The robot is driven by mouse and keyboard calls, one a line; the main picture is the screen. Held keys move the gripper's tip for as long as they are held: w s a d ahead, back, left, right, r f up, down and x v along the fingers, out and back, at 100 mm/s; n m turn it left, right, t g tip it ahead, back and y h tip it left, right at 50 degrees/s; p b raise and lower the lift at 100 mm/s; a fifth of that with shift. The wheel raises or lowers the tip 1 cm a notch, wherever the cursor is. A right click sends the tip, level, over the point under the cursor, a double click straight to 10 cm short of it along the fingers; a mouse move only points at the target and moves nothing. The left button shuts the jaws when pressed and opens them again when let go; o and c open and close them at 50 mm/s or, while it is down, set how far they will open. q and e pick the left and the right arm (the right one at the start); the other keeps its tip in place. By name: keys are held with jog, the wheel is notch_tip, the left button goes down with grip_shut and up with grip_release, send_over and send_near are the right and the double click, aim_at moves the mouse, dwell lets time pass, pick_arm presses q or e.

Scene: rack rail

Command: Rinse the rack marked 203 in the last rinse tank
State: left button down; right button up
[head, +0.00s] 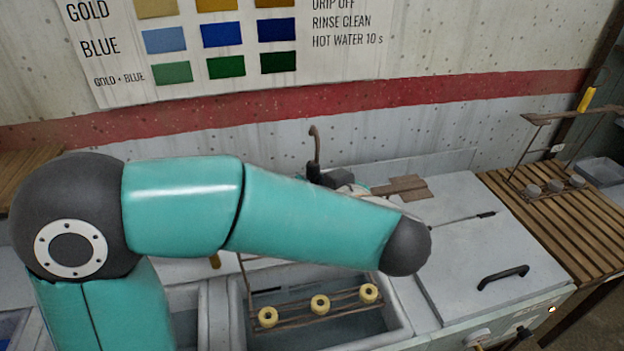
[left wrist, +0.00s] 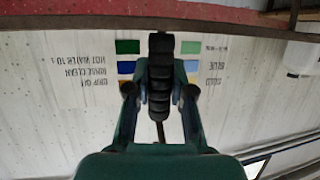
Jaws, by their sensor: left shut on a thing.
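My left gripper (head: 330,178) is mostly hidden behind my left arm in the head view. In the left wrist view the gripper (left wrist: 160,92) is shut on a dark ribbed grip (left wrist: 160,65). A thin brown hook (head: 315,148) rises above the gripper. Below my arm, a wire rack (head: 293,318) with three pale yellow ring-shaped pieces (head: 320,304) hangs within the opening of a grey tank (head: 237,310). My arm hides the rack's middle. No number is readable on it, and I cannot tell whether the pieces touch the liquid.
Another tank (head: 186,312) lies to the left. A closed lid with a black handle (head: 503,276) is to the right. Further right, a second rack (head: 540,152) with a yellow grip and grey cups stands on a slatted wooden table (head: 545,225). A colour chart (head: 225,45) hangs behind.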

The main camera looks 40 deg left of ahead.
pick_arm(q)
notch_tip(320, 180, down, 18)
jog(key=b, duration=0.9)
jog(key=shift+b, duration=0.35)
jog(key=shift+s+d, duration=0.1)
jog(key=shift+d, duration=0.05)
jog(key=shift+s+d+p, duration=0.35)
jog(key=shift+s+d, duration=0.1)
jog(key=shift+d, duration=0.05)
jog(key=shift+w+a, duration=0.1)
jog(key=shift+w+a+p, duration=0.7)
jog(key=shift+w+a, duration=0.25)
jog(key=shift+a, duration=0.15)
dwell(2.2)
